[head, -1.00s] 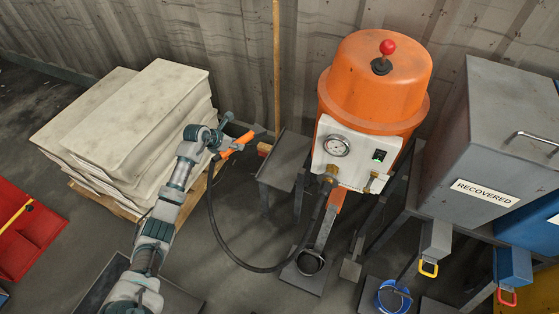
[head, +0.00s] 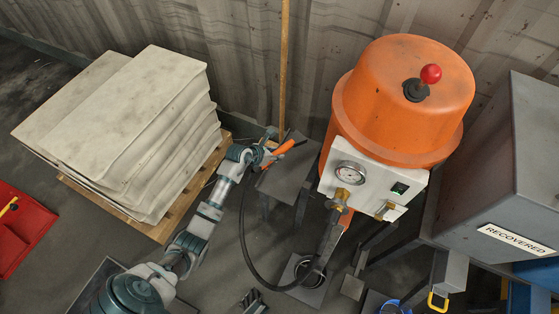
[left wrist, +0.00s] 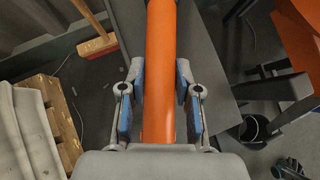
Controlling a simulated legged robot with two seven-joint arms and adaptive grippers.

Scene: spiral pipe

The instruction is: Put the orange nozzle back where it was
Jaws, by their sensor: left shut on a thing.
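The orange nozzle (head: 284,148) is in my left gripper (head: 267,156), beside the orange blasting pot (head: 400,105). In the left wrist view the nozzle (left wrist: 159,50) runs lengthwise between the blue-padded fingers of my left gripper (left wrist: 160,85), which is shut on it. A black hose (head: 244,235) hangs from the nozzle in a loop and curves to the pot's base. The nozzle is over or close to a small grey stand (head: 287,178); whether it touches cannot be told. Dark fingers, apparently my right gripper (head: 253,301), show at the bottom edge; their opening is unclear.
Stacked pale sacks (head: 125,125) stand on a wooden pallet (head: 170,222) at the left. A broom handle (head: 284,60) leans on the wall behind the stand. A grey box marked RECOVERED (head: 500,190) is at the right. A blue bucket (head: 391,308) is on the floor.

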